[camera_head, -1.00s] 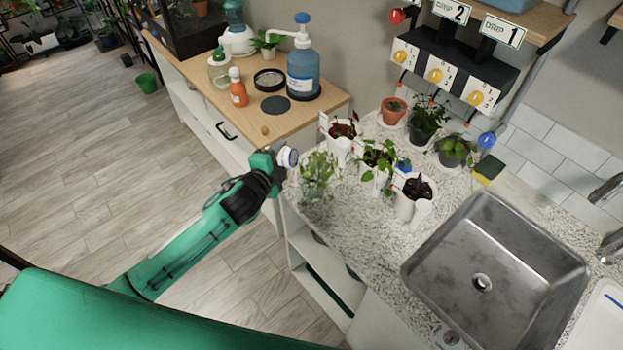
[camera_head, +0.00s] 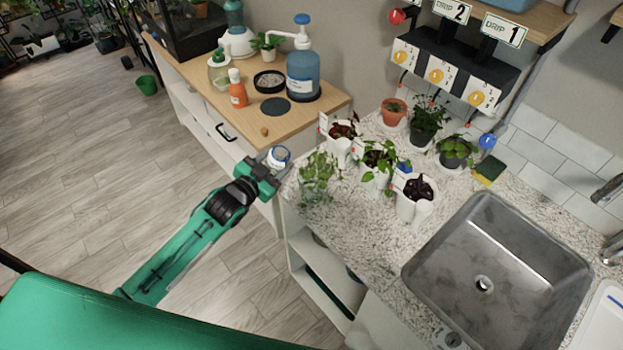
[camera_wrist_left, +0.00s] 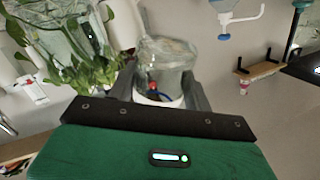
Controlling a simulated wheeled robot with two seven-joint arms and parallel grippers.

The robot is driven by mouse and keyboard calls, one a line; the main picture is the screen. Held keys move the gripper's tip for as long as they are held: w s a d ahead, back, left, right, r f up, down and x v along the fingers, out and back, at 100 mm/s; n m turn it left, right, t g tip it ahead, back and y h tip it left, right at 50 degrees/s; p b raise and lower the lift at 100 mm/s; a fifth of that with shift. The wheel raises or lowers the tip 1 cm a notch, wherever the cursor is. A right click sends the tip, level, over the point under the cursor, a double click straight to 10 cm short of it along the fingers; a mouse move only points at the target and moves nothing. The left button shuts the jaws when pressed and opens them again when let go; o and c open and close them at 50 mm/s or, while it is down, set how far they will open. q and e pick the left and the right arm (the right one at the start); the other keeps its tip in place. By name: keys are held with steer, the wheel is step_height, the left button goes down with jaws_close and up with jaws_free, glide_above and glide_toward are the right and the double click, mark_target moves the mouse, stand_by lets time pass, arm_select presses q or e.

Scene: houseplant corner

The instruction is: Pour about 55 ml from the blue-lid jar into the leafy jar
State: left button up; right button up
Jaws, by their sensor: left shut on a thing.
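My left gripper (camera_head: 268,170) is shut on a clear jar (camera_head: 280,154) with a white and blue band, taken as the blue-lid jar. It is just left of the counter's front corner. In the left wrist view the clear jar (camera_wrist_left: 166,58) sits between the fingers, its white and blue band close to the palm. Its tilt and liquid level are hard to tell. The leafy jar (camera_head: 317,183), clear glass with green sprigs, stands on the counter corner to the right, apart from the held jar. It also shows in the left wrist view (camera_wrist_left: 80,65). My right gripper is out of view.
Several white pots with plants, including a dark-leaved one (camera_head: 411,205), stand right of the leafy jar. The sink (camera_head: 495,270) is further right. A wooden cabinet top (camera_head: 225,110) behind holds a blue pump bottle (camera_head: 303,75) and an orange bottle (camera_head: 238,92).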

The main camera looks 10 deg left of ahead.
mark_target(272, 172)
arm_select(q)
steer(key=shift+n+h, duration=0.3)
steer(key=shift+n, duration=0.6)
steer(key=f+b, duration=0.2)
steer(key=f, duration=0.1)
steer(key=f+b, duration=0.1)
steer(key=shift+w+a+f, duration=0.1)
steer(key=shift+a+f, duration=0.05)
steer(key=shift+a, duration=0.25)
steer(key=shift+a+f+t, duration=0.1)
steer(key=shift+f+t, duration=0.15)
steer(key=shift+t, duration=0.05)
steer(key=shift+a+n+b, duration=0.35)
steer(key=shift+n, duration=0.75)
